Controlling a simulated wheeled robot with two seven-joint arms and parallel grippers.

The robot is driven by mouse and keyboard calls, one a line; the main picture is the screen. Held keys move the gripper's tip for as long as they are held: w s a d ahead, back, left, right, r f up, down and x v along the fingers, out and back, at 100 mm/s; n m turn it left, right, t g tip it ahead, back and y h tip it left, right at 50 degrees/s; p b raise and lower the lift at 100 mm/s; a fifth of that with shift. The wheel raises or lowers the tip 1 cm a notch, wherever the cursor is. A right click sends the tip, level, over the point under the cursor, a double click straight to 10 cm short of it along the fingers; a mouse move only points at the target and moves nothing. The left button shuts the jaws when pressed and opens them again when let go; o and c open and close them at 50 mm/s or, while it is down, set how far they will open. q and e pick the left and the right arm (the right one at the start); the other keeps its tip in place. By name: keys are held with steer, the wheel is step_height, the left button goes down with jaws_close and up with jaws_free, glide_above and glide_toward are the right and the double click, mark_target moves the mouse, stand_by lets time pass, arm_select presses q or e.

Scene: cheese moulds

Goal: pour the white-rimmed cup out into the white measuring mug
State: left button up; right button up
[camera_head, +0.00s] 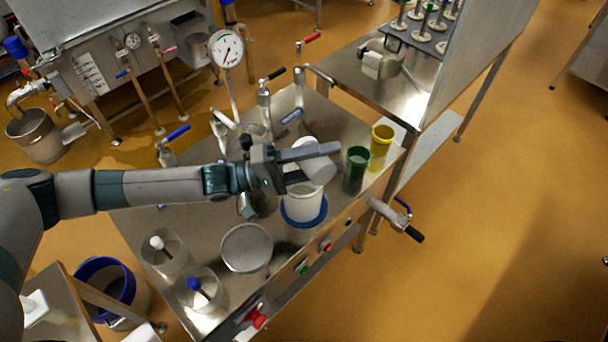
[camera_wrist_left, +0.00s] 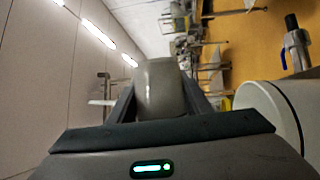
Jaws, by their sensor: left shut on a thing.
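My left gripper (camera_head: 312,160) is shut on the pale grey, white-rimmed cup (camera_head: 320,170). The cup is tilted well over and held above the white measuring mug (camera_head: 298,207). In the left wrist view the cup (camera_wrist_left: 160,88) sits between the two fingers (camera_wrist_left: 160,105). The mug stands upright on the metal table, with a blue ring around its base; the gripper and cup hide part of its top. In the left wrist view a large white rounded body at the right (camera_wrist_left: 272,108) looks like the mug. I cannot see any contents pouring. My right gripper is not in view.
A green cup (camera_head: 355,172) and a yellow cup (camera_head: 381,148) stand close right of the mug. A round pale container (camera_head: 246,248) and two clear vessels stand at the front left of the table (camera_head: 215,262). Valves and a gauge (camera_head: 226,48) rise behind.

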arm_select(q)
steer(key=shift+w+a+r+n+t+h+b, duration=0.15)
steer(key=shift+w+r+n+t+h+b, duration=0.1)
steer(key=shift+n, duration=0.5)
steer(key=shift+w+a+r+n+t+h+b, duration=0.1)
steer(key=shift+w+r+n+t+h+b, duration=0.15)
steer(key=shift+n, duration=0.55)
steer(key=shift+w+a+r+n+t+h+b, duration=0.1)
steer(key=shift+w+a+r+n+t+b, duration=0.15)
steer(key=shift+n, duration=0.5)
steer(key=shift+w+a+r+n+t+b, duration=0.15)
steer(key=shift+w+n+t+b, duration=0.2)
steer(key=shift+n, duration=0.4)
steer(key=shift+w+a+r+n+t+b, duration=0.15)
steer(key=shift+n+t, duration=0.35)
steer(key=shift+n, duration=0.3)
steer(key=shift+w+a+r+n+t+b, duration=0.15)
steer(key=shift+w+n+t, duration=0.2)
steer(key=shift+n, duration=0.4)
steer(key=shift+s+d, duration=0.1)
stand_by(0.9)
steer(key=m+g, duration=0.1)
steer(key=s+m+p, duration=0.1)
steer(key=m, duration=0.1)
steer(key=d+m+g+p, duration=0.1)
steer(key=m, duration=0.1)
steer(key=shift+s+f+g, duration=0.3)
steer(key=shift+s+g, duration=0.05)
steer(key=shift+s+f+m, duration=0.15)
steer(key=shift+f+m, duration=0.15)
